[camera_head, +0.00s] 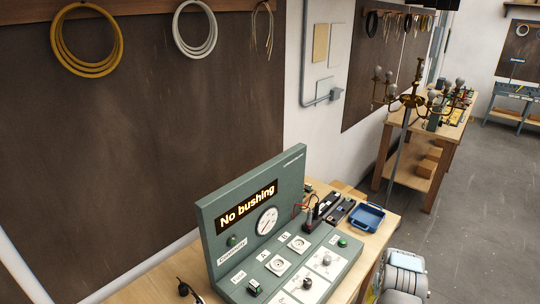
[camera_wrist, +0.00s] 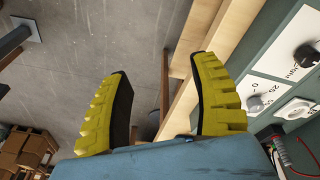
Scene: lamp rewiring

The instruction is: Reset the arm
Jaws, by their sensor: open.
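My gripper (camera_wrist: 162,98) shows in the wrist view with two yellow ridged fingers with dark inner pads. They stand apart with nothing between them, and grey floor and a wooden bench edge show behind. The fingers are near the green test panel (camera_wrist: 282,50), whose knobs and socket show at the right. In the head view a white and grey part of my arm (camera_head: 404,272) is at the bottom right, beside the bench. The fingers are not clearly visible there. The green panel (camera_head: 212,218) stands on the bench with a lit display (camera_head: 247,205) reading "No bushing".
A blue tray (camera_head: 367,217) and dark boxes lie on the bench behind the panel. A brass chandelier (camera_head: 410,100) stands by a second wooden bench (camera_head: 412,172). Cable coils (camera_head: 87,40) hang on the brown wall board. The grey floor (camera_head: 480,220) at the right is clear.

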